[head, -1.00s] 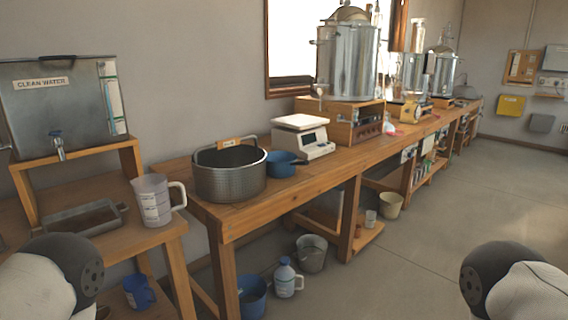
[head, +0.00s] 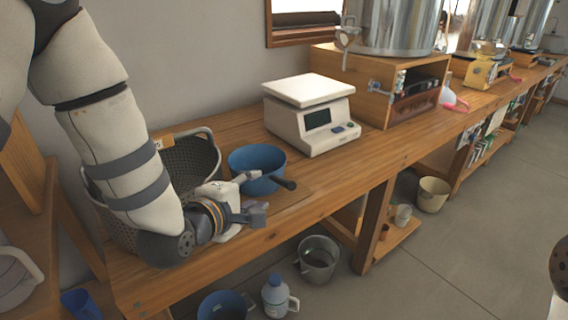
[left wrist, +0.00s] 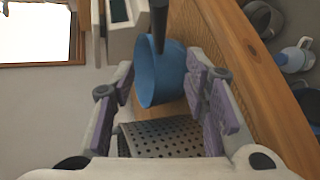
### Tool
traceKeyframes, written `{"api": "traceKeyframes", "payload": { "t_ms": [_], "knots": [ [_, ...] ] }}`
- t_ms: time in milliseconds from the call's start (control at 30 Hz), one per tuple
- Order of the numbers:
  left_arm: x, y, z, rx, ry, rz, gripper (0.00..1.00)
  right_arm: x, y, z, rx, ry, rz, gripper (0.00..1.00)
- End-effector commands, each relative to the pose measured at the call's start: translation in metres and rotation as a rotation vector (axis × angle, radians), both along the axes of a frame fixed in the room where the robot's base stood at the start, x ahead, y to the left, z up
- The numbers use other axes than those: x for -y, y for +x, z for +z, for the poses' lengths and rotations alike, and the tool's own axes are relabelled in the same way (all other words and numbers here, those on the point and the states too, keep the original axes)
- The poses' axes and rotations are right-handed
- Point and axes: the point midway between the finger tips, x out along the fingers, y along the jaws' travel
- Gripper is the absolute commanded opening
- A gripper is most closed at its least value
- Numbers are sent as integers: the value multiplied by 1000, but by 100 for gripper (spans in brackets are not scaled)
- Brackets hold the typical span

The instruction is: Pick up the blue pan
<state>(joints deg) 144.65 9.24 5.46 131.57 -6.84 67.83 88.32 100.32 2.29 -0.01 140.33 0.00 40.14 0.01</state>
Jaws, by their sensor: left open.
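The blue pan (head: 258,167) stands on the wooden workbench beside the perforated metal basket. Its short dark handle points to the front right. My left gripper (head: 252,197) is open and empty, just in front of the pan and near its handle. In the left wrist view the pan (left wrist: 157,76) shows ahead, partly between the spread fingers (left wrist: 163,92), with its dark handle (left wrist: 158,22) towards the top. I cannot tell whether a finger touches the pan. My right gripper is not in view.
The perforated basket (head: 197,160) is partly hidden behind my left arm. A white scale (head: 312,120) stands right of the pan, before a wooden box (head: 385,103) carrying a steel vessel. The workbench (head: 335,175) is clear in front of the scale. Buckets and a bottle (head: 277,297) are on the floor.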

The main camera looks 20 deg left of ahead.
Motion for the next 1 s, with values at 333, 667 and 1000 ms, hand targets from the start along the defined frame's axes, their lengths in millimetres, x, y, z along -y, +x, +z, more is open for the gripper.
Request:
{"api": "traceKeyframes", "payload": {
  "t_ms": [333,667,1000],
  "knots": [
    [8,59,-27,-4,-1,1,42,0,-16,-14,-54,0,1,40],
    [19,107,-43,-4,-1,0,42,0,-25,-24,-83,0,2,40],
    [18,109,-40,-1,-1,2,17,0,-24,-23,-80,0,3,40]
  ]
}}
